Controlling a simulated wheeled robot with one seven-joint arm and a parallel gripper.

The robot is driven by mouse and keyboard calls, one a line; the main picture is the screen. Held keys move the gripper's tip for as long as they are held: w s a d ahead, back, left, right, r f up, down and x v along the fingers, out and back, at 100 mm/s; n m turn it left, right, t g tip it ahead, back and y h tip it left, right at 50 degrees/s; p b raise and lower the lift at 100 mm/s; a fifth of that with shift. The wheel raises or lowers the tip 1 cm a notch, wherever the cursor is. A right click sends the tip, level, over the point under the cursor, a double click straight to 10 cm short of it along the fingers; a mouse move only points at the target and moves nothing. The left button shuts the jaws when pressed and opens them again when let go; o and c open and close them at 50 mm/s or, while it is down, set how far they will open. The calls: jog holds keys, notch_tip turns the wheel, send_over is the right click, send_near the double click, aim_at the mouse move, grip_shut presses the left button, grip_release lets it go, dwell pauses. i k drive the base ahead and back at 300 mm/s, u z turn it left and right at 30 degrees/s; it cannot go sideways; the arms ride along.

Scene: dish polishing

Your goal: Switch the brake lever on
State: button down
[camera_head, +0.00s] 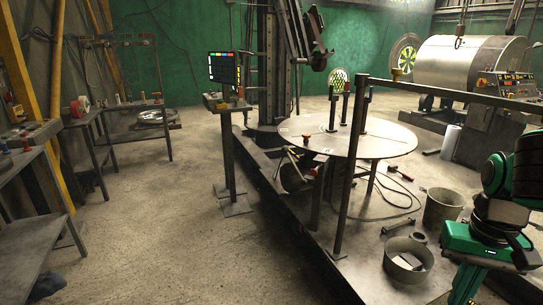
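I cannot tell for certain which part is the brake lever. A thin lever with a red end (306,138) shows at the near left edge of the round metal table (385,146). My green and black arm shows at the right edge, well apart from all of these. I cannot make out gripper fingers on it.
A dark post and rail (345,185) stand before the table. A bucket (442,208) and a round metal tub (407,262) stand on the plate at the right. A screen stand (231,155) is left of the table. The floor (150,230) at the left is clear.

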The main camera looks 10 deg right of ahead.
aim_at(285, 149)
jog(key=u, duration=0.35)
jog(key=i, duration=1.55)
jog(key=u, duration=0.05)
